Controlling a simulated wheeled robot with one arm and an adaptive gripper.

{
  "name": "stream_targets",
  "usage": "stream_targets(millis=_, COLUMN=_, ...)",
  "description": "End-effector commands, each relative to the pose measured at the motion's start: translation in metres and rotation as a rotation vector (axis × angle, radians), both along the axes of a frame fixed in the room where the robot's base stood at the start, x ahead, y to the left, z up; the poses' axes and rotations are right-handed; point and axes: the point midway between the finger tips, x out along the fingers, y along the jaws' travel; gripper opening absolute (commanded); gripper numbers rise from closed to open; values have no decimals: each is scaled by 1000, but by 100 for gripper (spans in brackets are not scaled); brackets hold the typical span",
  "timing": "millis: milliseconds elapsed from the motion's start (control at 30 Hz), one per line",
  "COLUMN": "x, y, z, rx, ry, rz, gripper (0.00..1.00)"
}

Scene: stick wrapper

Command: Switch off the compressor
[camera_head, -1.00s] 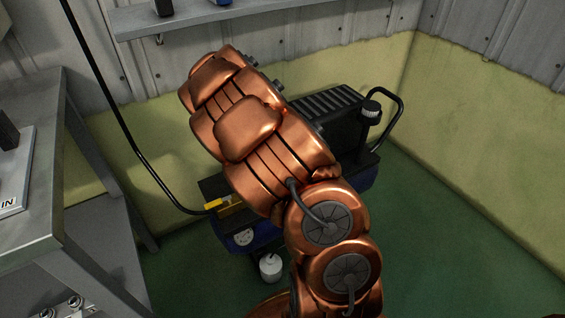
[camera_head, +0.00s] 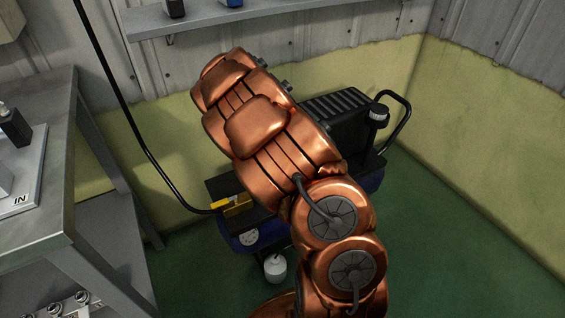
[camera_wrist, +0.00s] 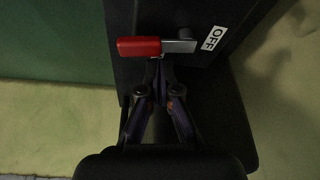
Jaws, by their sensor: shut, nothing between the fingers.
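The compressor (camera_head: 350,118) stands on the green floor in the corner in the head view. My copper arm covers much of it and hides my gripper there. In the wrist view a lever with a red handle (camera_wrist: 139,47) and a grey metal end lies sideways on the compressor's black box (camera_wrist: 190,15). A white "OFF" label (camera_wrist: 214,38) sits right of the lever's grey end. My gripper (camera_wrist: 158,72) is shut and empty, its fingertips just below the lever, near where the red meets the grey. I cannot tell if they touch it.
A grey metal table (camera_head: 45,225) stands at the left. A shelf (camera_head: 215,22) runs along the back wall. A black hose (camera_head: 140,140) comes down to a yellow fitting (camera_head: 221,204) on the compressor. A white bottle (camera_head: 275,268) sits beneath. Green floor at the right is clear.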

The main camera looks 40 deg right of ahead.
Motion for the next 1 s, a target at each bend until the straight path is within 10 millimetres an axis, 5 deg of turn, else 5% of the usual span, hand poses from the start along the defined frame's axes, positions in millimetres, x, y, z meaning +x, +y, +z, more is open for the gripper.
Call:
stream_targets(millis=300, x=3, y=-28, z=4, rx=1, ry=1, rz=10, gripper=0)
stream_targets(millis=800, x=3, y=2, z=84, rx=0, ry=-2, rz=10, gripper=0)
stream_targets(millis=1000, x=3, y=6, z=95, rx=-1, ry=-2, rz=10, gripper=0)
